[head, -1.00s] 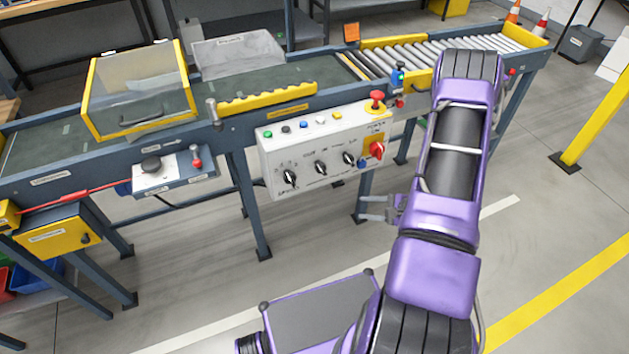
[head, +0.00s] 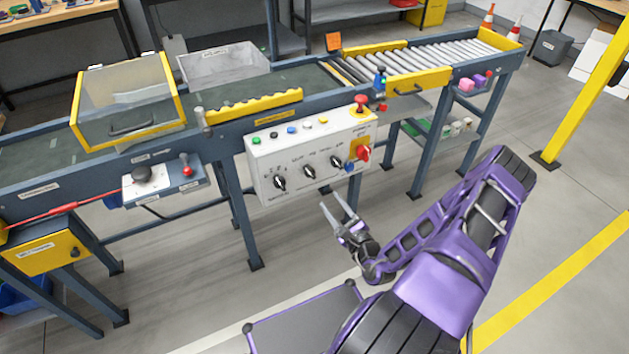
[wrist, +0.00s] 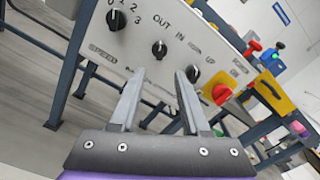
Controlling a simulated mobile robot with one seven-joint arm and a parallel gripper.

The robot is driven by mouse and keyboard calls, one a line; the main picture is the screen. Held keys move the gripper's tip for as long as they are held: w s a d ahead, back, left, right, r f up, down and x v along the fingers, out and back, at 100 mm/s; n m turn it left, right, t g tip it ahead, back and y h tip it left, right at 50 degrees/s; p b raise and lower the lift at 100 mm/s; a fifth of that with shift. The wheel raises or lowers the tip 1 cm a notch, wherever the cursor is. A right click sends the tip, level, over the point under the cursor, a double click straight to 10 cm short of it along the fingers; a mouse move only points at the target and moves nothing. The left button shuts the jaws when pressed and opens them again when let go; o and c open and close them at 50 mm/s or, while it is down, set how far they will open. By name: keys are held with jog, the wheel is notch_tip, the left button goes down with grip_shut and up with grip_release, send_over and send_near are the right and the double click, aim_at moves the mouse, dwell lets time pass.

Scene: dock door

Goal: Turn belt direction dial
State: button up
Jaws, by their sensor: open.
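The white control box (head: 265,165) hangs on the front of the conveyor and carries a row of three black dials. The left dial (head: 280,184) is marked SPEED with numbers in the wrist view. The middle dial (wrist: 159,48) sits between the words OUT and IN, which fits belt direction; the head view shows it too (head: 309,171). The right dial (wrist: 192,74) has UP beside it. My gripper (head: 329,199) is open and empty, below and in front of the box. In the wrist view its fingers (wrist: 159,74) point up toward the middle dial, apparently without touching it.
A red rotary switch (head: 363,153) and a red mushroom button (head: 360,103) are at the box's right end. Coloured push buttons (head: 291,130) line its top. A joystick panel (head: 150,186) stands left.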

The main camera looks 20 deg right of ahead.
aim_at(313, 177)
jog(key=w+b, duration=0.1)
jog(key=w, duration=1)
jog(key=shift+w+a, duration=0.1)
jog(key=shift+a, duration=0.1)
grip_shut()
